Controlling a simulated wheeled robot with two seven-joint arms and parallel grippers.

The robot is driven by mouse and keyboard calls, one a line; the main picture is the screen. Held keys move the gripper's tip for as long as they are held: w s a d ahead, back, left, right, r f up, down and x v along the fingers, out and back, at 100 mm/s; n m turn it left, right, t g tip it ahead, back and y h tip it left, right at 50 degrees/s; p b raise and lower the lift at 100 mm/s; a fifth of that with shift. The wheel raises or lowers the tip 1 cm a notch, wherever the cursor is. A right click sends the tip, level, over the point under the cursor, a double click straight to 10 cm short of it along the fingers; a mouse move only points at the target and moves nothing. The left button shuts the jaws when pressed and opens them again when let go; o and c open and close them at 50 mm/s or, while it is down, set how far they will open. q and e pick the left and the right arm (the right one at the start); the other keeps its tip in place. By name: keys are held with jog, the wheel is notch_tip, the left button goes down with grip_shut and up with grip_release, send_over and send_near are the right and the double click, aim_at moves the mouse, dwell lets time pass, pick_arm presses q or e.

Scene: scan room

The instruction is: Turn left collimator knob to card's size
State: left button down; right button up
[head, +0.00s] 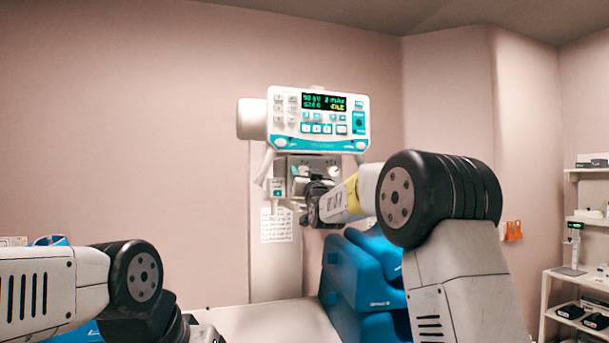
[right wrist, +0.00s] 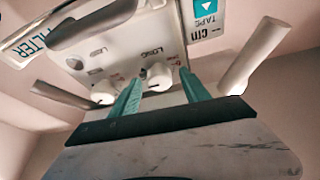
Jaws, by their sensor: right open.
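The collimator panel (right wrist: 122,62) fills the upper middle of the right wrist view. It has a left white knob (right wrist: 103,93) and another white knob (right wrist: 158,76) under the word LONG. My right gripper (right wrist: 161,80) is open, its two teal fingers on either side of the LONG knob; contact cannot be told. The left white knob lies outside the left finger. In the head view my right gripper (head: 311,203) is in front of the collimator (head: 300,166) and hides much of it. A white printed sheet (head: 276,226) hangs below; its text is unreadable.
A console (head: 318,118) with a lit display is above the collimator. Blue padded blocks (head: 362,280) stand below my right arm. A pale table top (head: 275,321) lies in front. Shelves (head: 572,292) with small devices stand at the far right.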

grip_shut()
jog(key=shift+w+d+n+y, duration=0.15)
jog(key=shift+n+y, duration=0.45)
jog(key=shift+n, duration=0.4)
jog(key=shift+n+g+y, duration=0.3)
jog(key=shift+n+y, duration=0.5)
jog(key=shift+n, duration=0.7)
grip_release()
jog(key=v, duration=0.8)
